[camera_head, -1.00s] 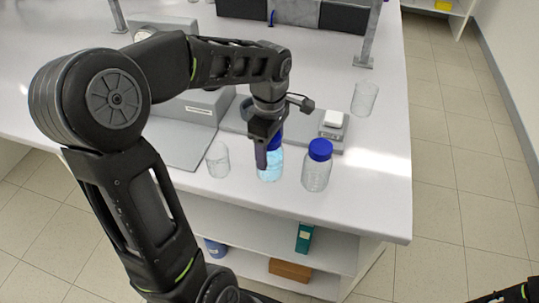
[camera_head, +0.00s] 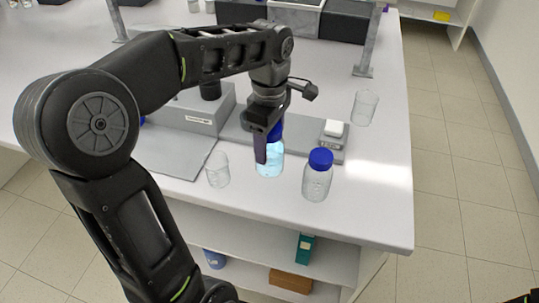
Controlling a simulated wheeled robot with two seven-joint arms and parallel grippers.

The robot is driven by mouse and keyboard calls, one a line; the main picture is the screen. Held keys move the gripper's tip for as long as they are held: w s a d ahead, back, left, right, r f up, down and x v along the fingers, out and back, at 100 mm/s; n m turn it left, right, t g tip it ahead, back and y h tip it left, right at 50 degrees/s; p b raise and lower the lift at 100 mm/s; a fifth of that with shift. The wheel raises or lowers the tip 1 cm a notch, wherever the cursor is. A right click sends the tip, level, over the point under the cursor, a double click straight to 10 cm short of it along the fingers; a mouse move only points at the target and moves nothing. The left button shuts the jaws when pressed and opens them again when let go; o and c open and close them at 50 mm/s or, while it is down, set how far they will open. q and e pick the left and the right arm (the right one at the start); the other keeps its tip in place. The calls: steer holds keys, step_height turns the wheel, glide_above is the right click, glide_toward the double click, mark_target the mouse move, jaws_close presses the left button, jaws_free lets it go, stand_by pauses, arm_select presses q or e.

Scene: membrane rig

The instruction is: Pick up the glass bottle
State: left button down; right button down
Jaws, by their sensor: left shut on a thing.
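My left gripper (camera_head: 265,142) is shut on a glass bottle with light blue liquid (camera_head: 269,163). Its fingers are at the bottle's blue cap and cover part of it. The bottle is upright and appears to hang slightly above the white bench near its front edge. A second glass bottle (camera_head: 317,180), clear with a blue cap, stands on the bench just to the right, apart from the held one. My right gripper is not in view; only a dark bit of my right arm shows at the bottom right corner.
An empty glass beaker (camera_head: 217,170) stands close on the left. Another beaker (camera_head: 364,108) stands at the right rear, near a metal post. A grey device with a small scale (camera_head: 331,140) lies behind the bottles. The bench's front right corner (camera_head: 375,215) is clear.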

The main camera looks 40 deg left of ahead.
arm_select(q)
step_height(320, 180, up, 4)
steer(key=shift+r, duration=0.25)
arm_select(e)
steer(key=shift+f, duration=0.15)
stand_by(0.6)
